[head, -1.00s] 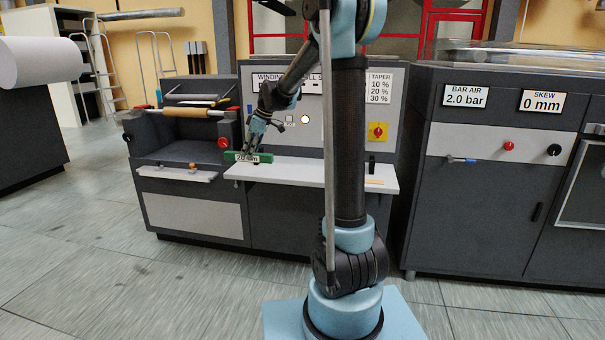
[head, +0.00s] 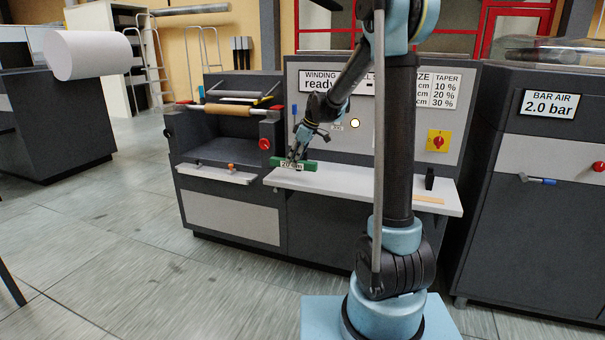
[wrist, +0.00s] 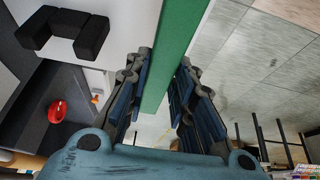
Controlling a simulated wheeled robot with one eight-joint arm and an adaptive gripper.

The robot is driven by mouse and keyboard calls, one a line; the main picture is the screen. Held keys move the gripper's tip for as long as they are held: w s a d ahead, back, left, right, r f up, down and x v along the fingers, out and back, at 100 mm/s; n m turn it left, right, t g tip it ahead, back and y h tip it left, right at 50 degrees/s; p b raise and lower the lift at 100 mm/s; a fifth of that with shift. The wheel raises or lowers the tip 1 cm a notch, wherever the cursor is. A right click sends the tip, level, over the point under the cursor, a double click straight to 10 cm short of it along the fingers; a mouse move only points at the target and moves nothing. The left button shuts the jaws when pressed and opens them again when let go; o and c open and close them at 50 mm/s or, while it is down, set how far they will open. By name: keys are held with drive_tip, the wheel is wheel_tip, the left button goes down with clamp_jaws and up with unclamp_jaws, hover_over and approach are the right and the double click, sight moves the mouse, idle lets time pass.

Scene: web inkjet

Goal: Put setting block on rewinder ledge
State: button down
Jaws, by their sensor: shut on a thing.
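My gripper (head: 293,160) is shut on the green setting block (head: 309,166), which carries a "20 cm" label. In the head view the block is at the left end of the white shelf (head: 345,183); whether it touches the shelf is unclear. In the wrist view the block (wrist: 175,50) runs between the two fingers (wrist: 160,95). The rewinder (head: 235,215) is the dark machine at the left, with a narrow pale ledge (head: 205,174) along its front. The block is to the right of this ledge.
Small orange pieces (head: 231,167) sit at the ledge. A red knob (head: 265,143) is on the rewinder's side. A small black object (head: 430,178) and a tan strip (head: 428,199) lie at the shelf's right. A black notched piece (wrist: 65,33) shows in the wrist view. Mid-shelf is clear.

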drive_tip(key=shift+f, duration=2.45)
drive_tip(key=c, duration=1.4)
unclamp_jaws()
drive_tip(key=shift+o, duration=0.2)
